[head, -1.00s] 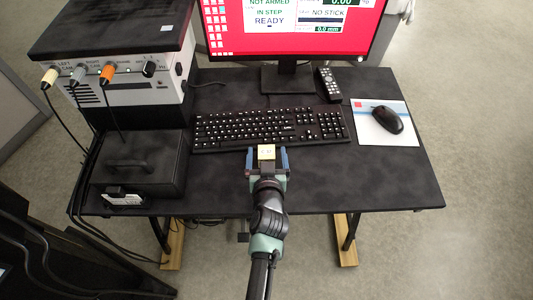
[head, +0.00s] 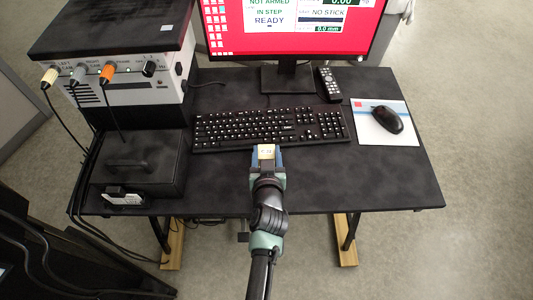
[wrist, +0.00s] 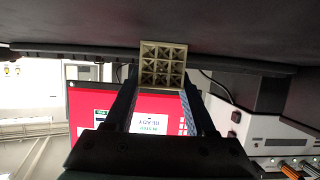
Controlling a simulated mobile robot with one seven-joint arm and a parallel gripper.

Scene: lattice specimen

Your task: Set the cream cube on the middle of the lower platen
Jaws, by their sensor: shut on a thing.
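The cream cube (head: 266,152) is an open lattice block. The wrist view is upside down and shows the cube's square lattice face (wrist: 162,65) close up. There a finger of my gripper (wrist: 162,82) lies against each side of it, so the gripper is shut on it. I cannot tell whether the cube touches the desk top. The lower platen is in neither view.
The dark desk (head: 370,185) is clear to the right of my gripper. A black keyboard (head: 270,127) lies just behind the cube. A mouse (head: 386,119) is on a pad at right. A controller box (head: 130,80) and a dark case (head: 140,165) stand at left; a monitor (head: 230,40) is behind.

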